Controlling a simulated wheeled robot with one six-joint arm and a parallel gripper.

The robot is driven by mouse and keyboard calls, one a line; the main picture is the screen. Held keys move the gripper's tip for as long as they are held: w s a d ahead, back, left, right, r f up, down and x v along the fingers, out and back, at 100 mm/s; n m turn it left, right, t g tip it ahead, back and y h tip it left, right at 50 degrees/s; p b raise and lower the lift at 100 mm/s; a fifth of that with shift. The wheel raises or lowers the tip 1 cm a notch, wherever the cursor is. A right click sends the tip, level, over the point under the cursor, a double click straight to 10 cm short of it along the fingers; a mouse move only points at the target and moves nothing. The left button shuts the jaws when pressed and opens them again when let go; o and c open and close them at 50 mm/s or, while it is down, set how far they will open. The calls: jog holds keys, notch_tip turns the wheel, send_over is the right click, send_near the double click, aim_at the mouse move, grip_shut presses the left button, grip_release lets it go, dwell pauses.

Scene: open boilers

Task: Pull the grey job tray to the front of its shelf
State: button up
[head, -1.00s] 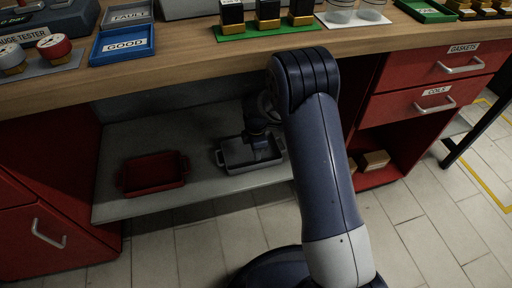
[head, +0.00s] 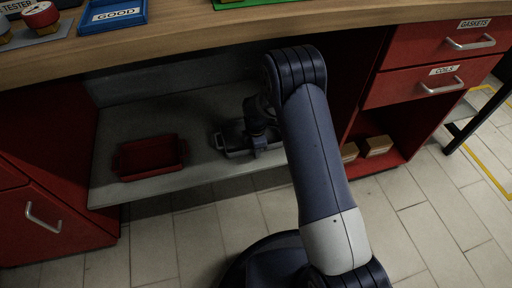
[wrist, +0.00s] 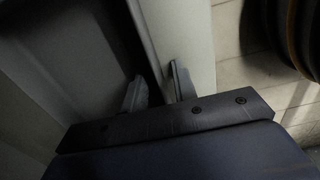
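The grey job tray (head: 222,146) sits on the shelf under the bench, a little back from the shelf's front edge. My gripper (head: 259,146) is at the tray's front wall and hides part of the tray. In the wrist view the tray (wrist: 70,40) fills the left side. My gripper (wrist: 157,88) is open there, its two fingers apart, with the tray's wall seemingly between them. One finger shows over the tray side and the other over the pale shelf. Whether either finger touches the wall cannot be told.
A red tray (head: 150,157) stands left of the grey tray on the pale shelf (head: 200,181). The bench top (head: 190,45) overhangs the shelf. Red cabinets flank it, with drawers (head: 430,80) at right. Small boxes (head: 376,146) lie low at right.

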grip_shut()
jog(key=shift+s, duration=0.1)
dwell(0.3)
